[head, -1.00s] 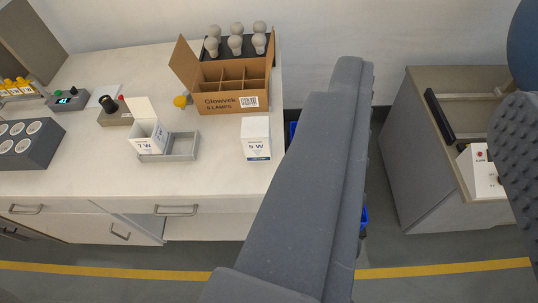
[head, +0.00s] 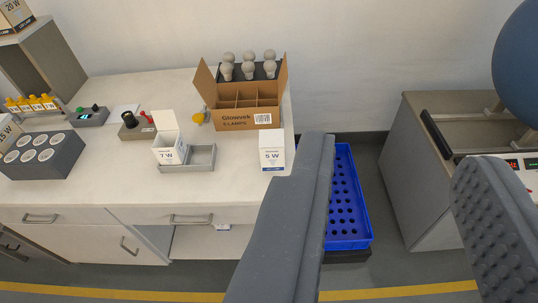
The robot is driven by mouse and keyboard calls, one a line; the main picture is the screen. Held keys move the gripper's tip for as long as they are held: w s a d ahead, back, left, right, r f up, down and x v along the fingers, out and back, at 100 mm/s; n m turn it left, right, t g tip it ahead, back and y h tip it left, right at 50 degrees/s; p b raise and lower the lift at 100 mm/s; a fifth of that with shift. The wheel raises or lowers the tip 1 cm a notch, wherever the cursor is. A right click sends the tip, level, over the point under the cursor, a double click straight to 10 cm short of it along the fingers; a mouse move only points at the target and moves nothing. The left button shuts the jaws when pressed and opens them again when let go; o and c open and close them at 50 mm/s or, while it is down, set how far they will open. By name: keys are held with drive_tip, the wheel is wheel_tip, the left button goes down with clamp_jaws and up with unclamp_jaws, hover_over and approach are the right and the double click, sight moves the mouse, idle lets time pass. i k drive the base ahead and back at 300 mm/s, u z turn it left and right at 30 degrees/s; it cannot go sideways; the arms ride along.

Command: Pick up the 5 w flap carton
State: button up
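The 5 w flap carton (head: 272,155) is a white box with a blue band low on its front. It stands upright near the right front corner of the pale bench, and its top looks closed. My gripper (head: 394,160) is open, with its two grey fingers wide apart and nothing between them. In the picture the left finger's tip is just right of the carton; whether they touch is not clear, but the finger looks much nearer the camera. The finger hides part of the bench's right end.
A brown Glowvek box (head: 247,118) is behind the 5 W carton. A blue perforated crate (head: 348,210) is right of the bench (head: 120,190). A grey cabinet (head: 418,170) stands farther right.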

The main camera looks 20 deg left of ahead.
sight(271, 159)
drive_tip(key=u, duration=0.05)
drive_tip(key=i, duration=0.9)
drive_tip(key=z, duration=0.1)
